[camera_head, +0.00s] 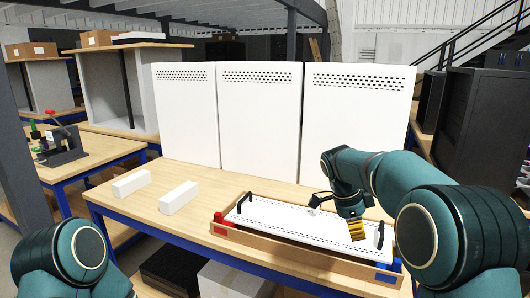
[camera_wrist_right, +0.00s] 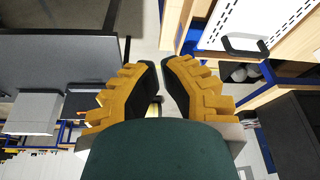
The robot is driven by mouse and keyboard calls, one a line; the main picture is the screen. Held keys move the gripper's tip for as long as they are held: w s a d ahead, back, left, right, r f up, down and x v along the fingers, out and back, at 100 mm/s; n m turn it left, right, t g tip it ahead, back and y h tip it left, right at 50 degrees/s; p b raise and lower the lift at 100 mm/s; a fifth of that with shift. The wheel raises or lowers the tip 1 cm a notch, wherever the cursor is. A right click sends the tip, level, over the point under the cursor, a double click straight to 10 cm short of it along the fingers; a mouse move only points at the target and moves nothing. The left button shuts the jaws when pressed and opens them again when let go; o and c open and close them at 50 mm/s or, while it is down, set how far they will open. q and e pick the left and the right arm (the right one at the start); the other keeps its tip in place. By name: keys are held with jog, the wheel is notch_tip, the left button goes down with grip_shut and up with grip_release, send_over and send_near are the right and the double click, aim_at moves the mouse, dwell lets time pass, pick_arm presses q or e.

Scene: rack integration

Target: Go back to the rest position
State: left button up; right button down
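My right gripper (camera_head: 357,230) has yellow fingers and hangs in front of the right part of the white perforated panel in the head view. In the right wrist view its two fingers (camera_wrist_right: 159,68) lean toward each other, with a narrow gap between the tips and nothing held. The white panel (camera_head: 290,220) has two black handles and lies in a wooden tray on the table. One handle (camera_wrist_right: 245,46) shows at the top right of the right wrist view, apart from the fingers. Part of my left arm shows at the bottom left of the head view; its gripper is out of view.
The wooden table (camera_head: 150,205) has a blue frame and carries two white blocks (camera_head: 179,197) at left. Three tall white panels (camera_head: 258,120) stand along its back. A red piece (camera_head: 219,222) and a blue piece (camera_head: 386,277) mark the tray's ends. A dark cabinet (camera_head: 485,120) stands at right.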

jog(key=s+a+f+n+y, duration=0.25)
jog(key=f+n, duration=0.25)
jog(key=f, duration=0.6)
jog(key=s+a+f+n+y, duration=0.2)
jog(key=s+a+f+n, duration=0.15)
jog(key=f, duration=0.85)
jog(key=s+a+f+n+y, duration=0.1)
jog(key=s+a+f+n, duration=0.1)
jog(key=s, duration=0.5)
jog(key=s+a+f+n+t+y, duration=0.1)
jog(key=s+a+f+n, duration=0.1)
jog(key=s+f+n, duration=0.2)
jog(key=s+a+f+n+t+y, duration=0.1)
jog(key=s+a+f+n, duration=0.2)
jog(key=s, duration=0.7)
jog(key=shift+f, duration=1.2)
